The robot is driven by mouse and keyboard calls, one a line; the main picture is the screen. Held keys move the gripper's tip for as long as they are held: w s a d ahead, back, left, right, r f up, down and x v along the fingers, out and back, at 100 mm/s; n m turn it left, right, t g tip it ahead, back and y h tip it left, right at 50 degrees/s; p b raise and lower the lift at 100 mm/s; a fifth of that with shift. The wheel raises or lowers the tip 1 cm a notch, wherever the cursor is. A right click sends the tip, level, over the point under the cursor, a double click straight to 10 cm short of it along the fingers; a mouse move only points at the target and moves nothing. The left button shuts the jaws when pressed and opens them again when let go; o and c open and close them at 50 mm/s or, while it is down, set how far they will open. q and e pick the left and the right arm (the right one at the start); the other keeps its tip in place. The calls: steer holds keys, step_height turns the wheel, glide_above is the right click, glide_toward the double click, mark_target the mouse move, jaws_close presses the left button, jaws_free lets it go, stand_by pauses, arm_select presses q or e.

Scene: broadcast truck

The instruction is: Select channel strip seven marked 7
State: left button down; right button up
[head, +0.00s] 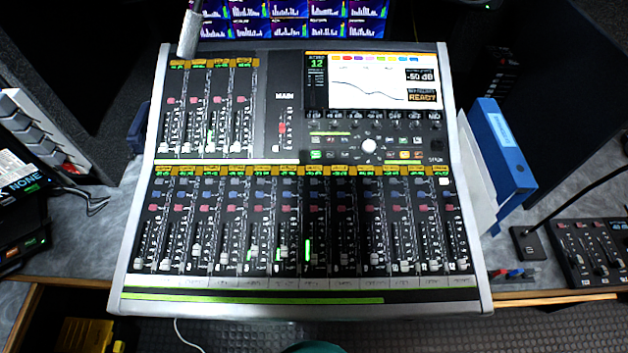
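The mixing console (282,108) stands on the desk in the middle of the head view. Its lower bank has a row of channel strips with orange and green displays on top, blue and red buttons, and faders. Channel strip seven (313,225) is near the middle of this row, with a small 7 low on it and a bright green bar beside its fader. The console screen (368,80) shows a curve, a green 12, "-50 dB" and "READY". Neither of my grippers is in view, and nothing covers the strips.
A blue binder (503,150) and white papers stand right of the console. A small fader box (590,250) lies at the far right. Dark equipment (22,190) is at the left. Monitors (280,18) stand behind. A pale cylindrical object (190,32) rises at the console's back left corner.

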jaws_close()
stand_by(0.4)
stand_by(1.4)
